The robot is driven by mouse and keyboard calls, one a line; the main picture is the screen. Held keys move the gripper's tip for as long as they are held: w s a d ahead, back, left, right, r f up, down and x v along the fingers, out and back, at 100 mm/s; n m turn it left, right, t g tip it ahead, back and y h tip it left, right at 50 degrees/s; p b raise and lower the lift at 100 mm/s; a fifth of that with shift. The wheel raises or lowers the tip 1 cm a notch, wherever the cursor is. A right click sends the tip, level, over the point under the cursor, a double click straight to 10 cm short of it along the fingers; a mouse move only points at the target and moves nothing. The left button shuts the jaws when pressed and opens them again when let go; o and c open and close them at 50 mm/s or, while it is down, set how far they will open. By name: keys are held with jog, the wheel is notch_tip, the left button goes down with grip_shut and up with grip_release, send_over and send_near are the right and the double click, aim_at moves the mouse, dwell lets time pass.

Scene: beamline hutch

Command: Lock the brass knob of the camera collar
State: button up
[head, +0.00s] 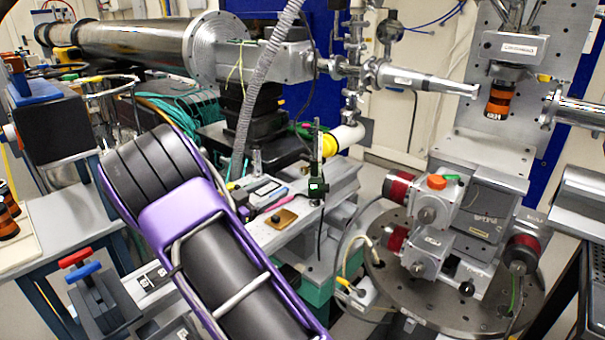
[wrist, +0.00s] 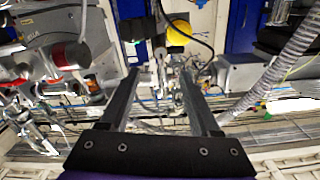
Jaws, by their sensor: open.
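I cannot make out a brass knob or a collar clearly in either view. A black cylinder with orange bands (head: 499,98), which may be the camera, hangs under a grey labelled bracket (head: 516,46) at the upper right of the head view. Any knob on it is too small to tell. My gripper (wrist: 160,73) shows in the wrist view with its two dark fingers apart and nothing between them. It points over blurred, cluttered equipment. In the head view my purple and black arm fills the lower left, and the fingers do not show.
A long dark tube (head: 130,42) with a round flange runs across the back. A hose (head: 262,85) hangs beside it. Red-capped motors (head: 400,188) stand on a round plate (head: 450,305). A clamp with red and blue handles (head: 80,265) is at lower left.

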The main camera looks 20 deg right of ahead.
aim_at(302, 173)
jog(key=x, duration=1.2)
jog(key=shift+w+d+b, duration=0.15)
jog(key=shift+d+b, duration=0.05)
jog(key=shift+b, duration=0.15)
grip_shut()
